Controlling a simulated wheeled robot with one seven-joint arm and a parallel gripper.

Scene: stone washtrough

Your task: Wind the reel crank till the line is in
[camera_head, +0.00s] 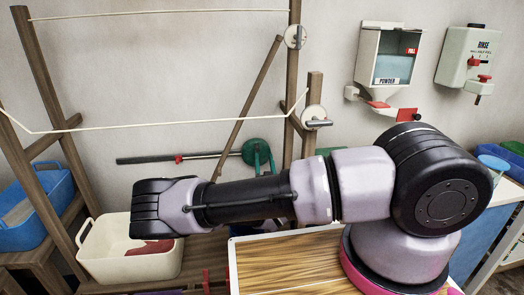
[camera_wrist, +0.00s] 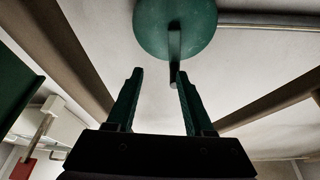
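Two pale lines run across the wooden frame in the head view. The upper line (camera_head: 160,14) is nearly straight and ends near a white round reel with a small crank (camera_head: 295,37). The lower line (camera_head: 165,125) dips at both ends and leads to a second white reel with a small crank (camera_head: 315,116). My gripper (camera_wrist: 159,72) is open in the wrist view, with nothing seen gripped. A green disc (camera_wrist: 174,22) with a dark bar (camera_wrist: 175,55) lies beyond its fingertips; contact cannot be told.
A green round fitting (camera_head: 256,154) with a long dark rod sits low on the wall. A cream tub (camera_head: 95,245) with red cloth and a blue tub (camera_head: 40,205) stand left. A powder dispenser (camera_head: 385,60) and rinse dispenser (camera_head: 466,55) hang right. A wooden board (camera_head: 290,265) lies in front.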

